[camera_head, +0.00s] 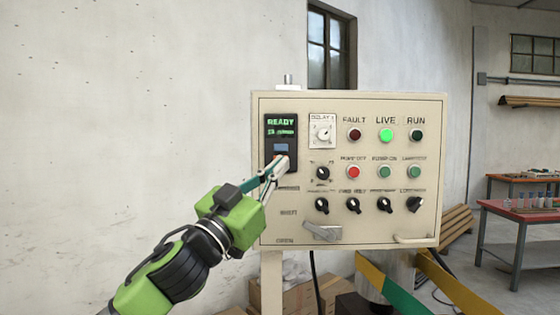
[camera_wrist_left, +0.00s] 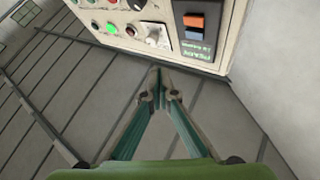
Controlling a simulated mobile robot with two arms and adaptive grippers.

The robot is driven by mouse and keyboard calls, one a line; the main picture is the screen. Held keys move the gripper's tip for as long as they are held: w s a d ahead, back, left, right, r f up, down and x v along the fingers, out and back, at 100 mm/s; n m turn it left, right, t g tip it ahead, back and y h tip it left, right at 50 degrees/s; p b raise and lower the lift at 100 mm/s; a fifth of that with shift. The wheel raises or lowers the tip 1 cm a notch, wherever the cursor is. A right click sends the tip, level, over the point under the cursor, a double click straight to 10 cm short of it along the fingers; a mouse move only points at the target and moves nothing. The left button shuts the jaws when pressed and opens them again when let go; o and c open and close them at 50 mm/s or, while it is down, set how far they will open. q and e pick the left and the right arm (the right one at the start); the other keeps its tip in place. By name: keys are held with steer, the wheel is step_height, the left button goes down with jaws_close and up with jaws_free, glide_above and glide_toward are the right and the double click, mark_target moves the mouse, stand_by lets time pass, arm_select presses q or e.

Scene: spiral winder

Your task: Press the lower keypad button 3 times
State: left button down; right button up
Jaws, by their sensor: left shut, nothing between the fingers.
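The dark keypad module (camera_head: 268,140) is at the panel's upper left, with a lit green READY display. Its blue-grey upper button (camera_head: 281,148) shows just above my fingertips in the head view. In the left wrist view, where the panel appears upside down, the orange lower button (camera_wrist_left: 194,21) lies beside the blue-grey one (camera_wrist_left: 194,35). My left gripper (camera_head: 280,163) is shut and empty, its tips in front of the keypad's lower part, covering the lower button in the head view. In the left wrist view the tips (camera_wrist_left: 159,72) appear apart from the buttons; contact cannot be confirmed. My right gripper is out of view.
The cream control panel (camera_head: 350,222) carries a delay dial (camera_head: 322,134), lamps, several black knobs and a grey lever (camera_head: 322,232). Boxes (camera_head: 292,297) stand below. A red-topped table (camera_head: 520,210) is at far right. The left wall side is clear.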

arm_select(q)
steer(key=w, duration=0.8)
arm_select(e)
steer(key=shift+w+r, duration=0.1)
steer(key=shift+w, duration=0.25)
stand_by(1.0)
arm_select(q)
steer(key=shift+w+p, duration=0.4)
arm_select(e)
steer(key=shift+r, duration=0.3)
arm_select(q)
steer(key=shift+w+r, duration=0.1)
steer(key=shift+w, duration=0.35)
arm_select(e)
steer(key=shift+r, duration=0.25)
arm_select(q)
steer(key=shift+s+p, duration=0.1)
steer(key=shift+p, duration=0.2)
steer(key=shift+s, duration=0.7)
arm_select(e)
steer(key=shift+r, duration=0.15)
